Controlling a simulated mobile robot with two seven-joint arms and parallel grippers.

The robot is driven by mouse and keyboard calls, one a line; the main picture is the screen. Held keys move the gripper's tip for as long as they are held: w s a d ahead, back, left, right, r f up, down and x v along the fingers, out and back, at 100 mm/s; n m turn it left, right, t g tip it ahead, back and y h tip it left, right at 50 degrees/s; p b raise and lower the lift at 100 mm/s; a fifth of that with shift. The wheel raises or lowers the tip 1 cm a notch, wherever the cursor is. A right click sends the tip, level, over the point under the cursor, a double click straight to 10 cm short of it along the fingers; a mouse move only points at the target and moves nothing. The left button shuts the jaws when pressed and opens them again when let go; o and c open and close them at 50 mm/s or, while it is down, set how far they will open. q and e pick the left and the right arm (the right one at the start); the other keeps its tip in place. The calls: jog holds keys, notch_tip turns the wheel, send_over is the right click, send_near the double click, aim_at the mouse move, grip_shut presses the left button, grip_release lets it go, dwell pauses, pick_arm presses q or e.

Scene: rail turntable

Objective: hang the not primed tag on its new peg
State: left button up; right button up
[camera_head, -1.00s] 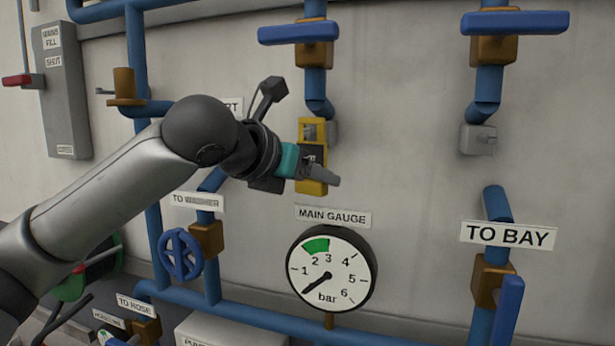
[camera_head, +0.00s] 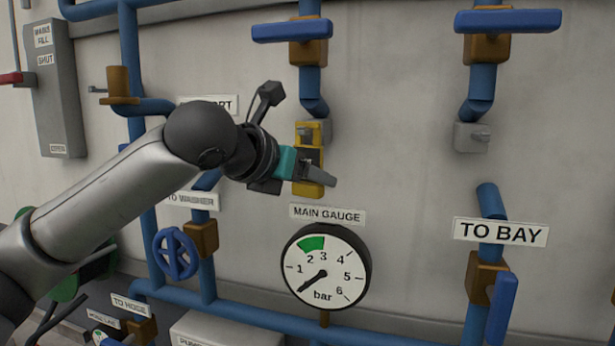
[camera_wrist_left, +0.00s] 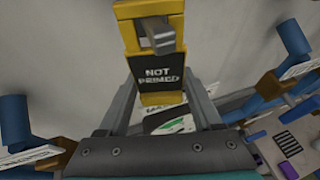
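The not primed tag is yellow with a black "NOT PRIMED" panel; it hangs upright against the wall below the middle blue valve in the head view (camera_head: 303,190) and shows close up in the left wrist view (camera_wrist_left: 160,98). A grey metal peg (camera_wrist_left: 160,38) passes through the window at its top. My left gripper (camera_head: 318,177) reaches in from the left, its fingers on either side of the tag's lower part; in the left wrist view they appear against both side edges. My right gripper is not in view.
A grey block with an empty peg (camera_head: 475,137) is on the right, under another blue valve handle (camera_head: 507,21). The main gauge (camera_head: 326,268) is just below the tag. Blue pipes surround the space; the wall between the two pegs is clear.

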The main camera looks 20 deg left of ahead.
pick_arm(q)
jog(key=o, duration=0.5)
jog(key=shift+c, duration=0.2)
